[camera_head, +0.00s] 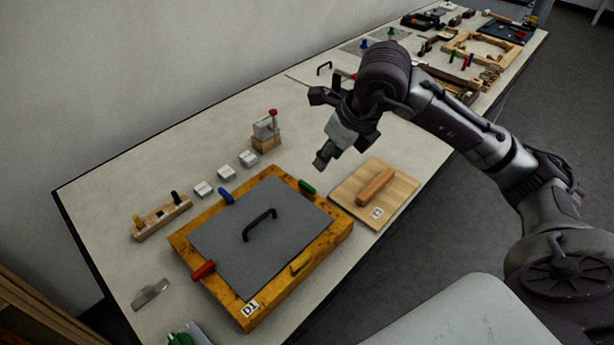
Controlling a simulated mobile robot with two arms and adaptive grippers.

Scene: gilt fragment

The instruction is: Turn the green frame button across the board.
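The green frame button (307,187) sits on the upper right rail of a yellow-brown wooden frame (183,248) marked D1. It appears to lie along the rail, beside the grey board (222,240). The board lies inside the frame and has a black handle (259,225). The red button (204,270) and the blue button (227,196) point across their rails towards the board. The yellow button (302,262) lies along its rail. My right gripper (323,158) hangs above the table, a little up and right of the green button, apparently clear of it. Its finger opening is unclear. My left gripper is out of view.
A light wooden board with a wooden bar handle (374,187) lies right of the frame. Behind the frame are several white blocks (226,173), a pegged wooden rack (161,218) and a block with a red-knobbed lever (267,128). More tools crowd the table's far end.

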